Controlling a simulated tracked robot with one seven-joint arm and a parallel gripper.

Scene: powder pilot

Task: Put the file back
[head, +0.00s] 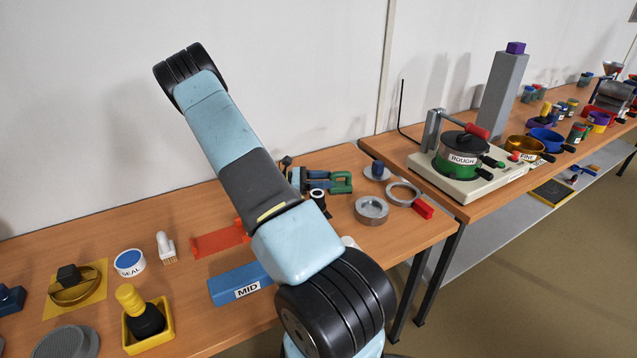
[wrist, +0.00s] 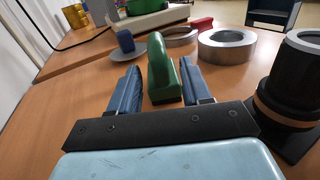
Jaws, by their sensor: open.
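My gripper (head: 322,181) is open low over the near table, pointing right in the head view. In the wrist view its two blue fingers (wrist: 160,68) stand on either side of a green piece with a rounded, upright handle-like part and a flat base (wrist: 165,85). A gap shows between the green piece and each finger. The green piece also shows just past the fingers in the head view (head: 343,182). I cannot tell whether it is the file; no other plainly file-shaped thing shows.
Right of the gripper in the wrist view stand a black and white cylinder (wrist: 291,80) and a metal ring (wrist: 227,46). A red cradle (head: 220,239), a blue MID block (head: 240,283) and a yellow tray (head: 148,343) lie on the table (head: 190,212). A second bench holds a ROUGH pot (head: 462,160).

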